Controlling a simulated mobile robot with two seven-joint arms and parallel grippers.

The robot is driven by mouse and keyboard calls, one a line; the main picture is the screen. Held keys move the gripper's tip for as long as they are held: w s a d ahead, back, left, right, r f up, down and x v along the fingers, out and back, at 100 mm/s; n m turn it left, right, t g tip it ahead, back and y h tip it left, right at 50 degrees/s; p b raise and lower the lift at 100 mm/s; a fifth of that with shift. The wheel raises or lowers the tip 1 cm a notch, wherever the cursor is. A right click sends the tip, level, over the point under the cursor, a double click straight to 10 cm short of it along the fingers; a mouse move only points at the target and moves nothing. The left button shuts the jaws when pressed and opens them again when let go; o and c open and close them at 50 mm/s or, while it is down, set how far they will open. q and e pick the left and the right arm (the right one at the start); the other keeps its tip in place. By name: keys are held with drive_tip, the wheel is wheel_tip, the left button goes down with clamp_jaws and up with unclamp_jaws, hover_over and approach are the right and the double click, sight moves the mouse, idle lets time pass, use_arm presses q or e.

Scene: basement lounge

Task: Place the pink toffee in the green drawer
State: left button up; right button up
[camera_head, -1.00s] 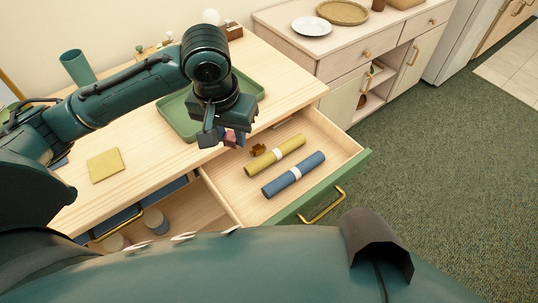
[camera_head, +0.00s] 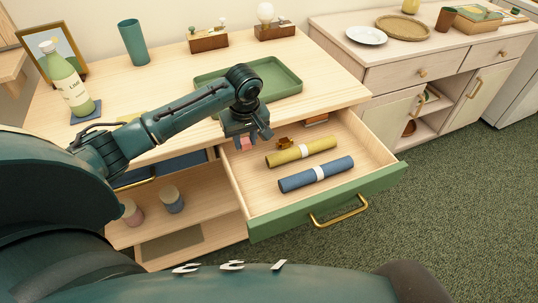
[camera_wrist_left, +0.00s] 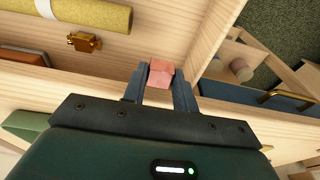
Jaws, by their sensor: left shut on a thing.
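The green drawer (camera_head: 330,212) is pulled open, with a green front, a brass handle and a pale wood inside. My left gripper (camera_head: 245,144) is over the drawer's left back part, pointing down. It is shut on the pink toffee (camera_head: 246,143), a small pink block. In the left wrist view the toffee (camera_wrist_left: 161,73) sits between the two fingertips (camera_wrist_left: 161,80), above the drawer floor near a side wall. How high it is above the floor I cannot tell. My right gripper is not in view.
The drawer holds a yellow roll (camera_head: 301,151), a blue roll (camera_head: 316,174) and a small brass item (camera_head: 284,143). A green tray (camera_head: 284,78) lies on the tabletop behind. A green bottle (camera_head: 66,82) stands at left. Bare drawer floor shows at front left.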

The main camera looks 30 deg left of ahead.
sight(247, 165)
use_arm(q)
wheel_tip(247, 165, down, 8)
drive_tip(key=shift+r+b, duration=0.2)
drive_tip(key=shift+b, duration=0.2)
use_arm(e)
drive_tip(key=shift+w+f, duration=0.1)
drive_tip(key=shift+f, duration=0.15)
use_arm(q)
drive_tip(key=shift+d+f, duration=0.1)
drive_tip(key=o, duration=0.9)
drive_tip(key=shift+o, duration=0.2)
drive_tip(key=r, duration=0.4)
drive_tip(key=d+r+p, duration=0.1)
drive_tip(key=r, duration=0.3)
drive_tip(key=s+r, duration=0.1)
drive_tip(key=r, duration=0.3)
drive_tip(key=shift+s+d+p, duration=0.1)
drive_tip(key=shift+d+p, duration=0.05)
drive_tip(key=shift+p, duration=0.25)
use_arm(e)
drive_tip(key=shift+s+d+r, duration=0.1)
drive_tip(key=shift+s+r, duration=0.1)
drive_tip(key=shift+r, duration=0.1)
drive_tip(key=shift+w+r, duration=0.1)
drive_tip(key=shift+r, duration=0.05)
